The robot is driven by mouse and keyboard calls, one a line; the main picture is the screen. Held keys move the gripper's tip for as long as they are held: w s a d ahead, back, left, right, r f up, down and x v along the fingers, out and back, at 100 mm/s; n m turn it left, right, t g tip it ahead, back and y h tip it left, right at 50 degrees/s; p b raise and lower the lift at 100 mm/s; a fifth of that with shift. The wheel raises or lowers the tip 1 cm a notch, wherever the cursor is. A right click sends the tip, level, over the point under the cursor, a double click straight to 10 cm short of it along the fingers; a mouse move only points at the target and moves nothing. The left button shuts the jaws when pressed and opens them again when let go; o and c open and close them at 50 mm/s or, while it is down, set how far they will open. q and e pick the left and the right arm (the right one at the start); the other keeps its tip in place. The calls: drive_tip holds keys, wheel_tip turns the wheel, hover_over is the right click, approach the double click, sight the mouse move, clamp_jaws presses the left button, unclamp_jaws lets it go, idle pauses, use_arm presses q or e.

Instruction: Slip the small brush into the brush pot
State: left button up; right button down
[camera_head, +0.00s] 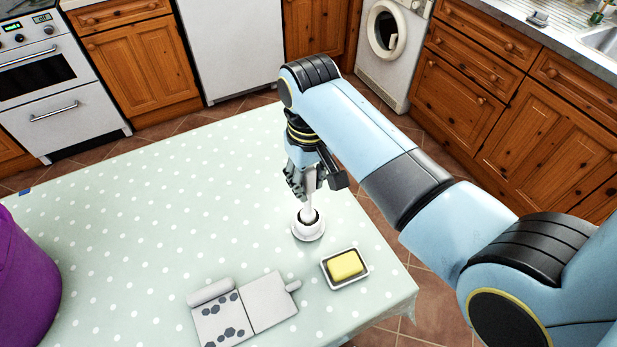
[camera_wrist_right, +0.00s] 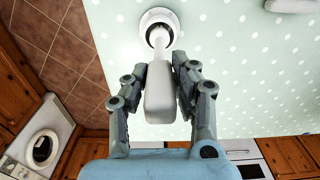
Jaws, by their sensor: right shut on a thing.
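The small brush (camera_wrist_right: 160,88) is white with a pale block-shaped handle. My right gripper (camera_head: 303,188) is shut on that handle, with one finger on each side of it in the wrist view (camera_wrist_right: 160,75). The brush (camera_head: 309,214) points down, and its lower end is at the mouth of the brush pot. The brush pot (camera_head: 298,229) is a small white cup with a dark inside, standing on a round white base. The pot also shows in the wrist view (camera_wrist_right: 148,22). How deep the brush tip sits is hard to tell. My left gripper is not in view.
A yellow block in a tray (camera_head: 327,278) lies right of the pot on the dotted tablecloth (camera_head: 130,240). A grey board with dark marks (camera_head: 268,300) and a roller lie in front. A purple object (camera_head: 20,270) stands at the left edge. The table's middle is clear.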

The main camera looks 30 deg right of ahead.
drive_tip(key=shift+f, duration=0.65)
drive_tip(key=c, duration=1)
unclamp_jaws()
drive_tip(key=shift+f, duration=0.1)
wheel_tip(320, 180, up, 12)
drive_tip(key=shift+f, duration=0.25)
drive_tip(key=shift+r, duration=0.6)
wheel_tip(320, 180, up, 2)
drive_tip(key=p, duration=0.3)
drive_tip(key=shift+r, duration=0.65)
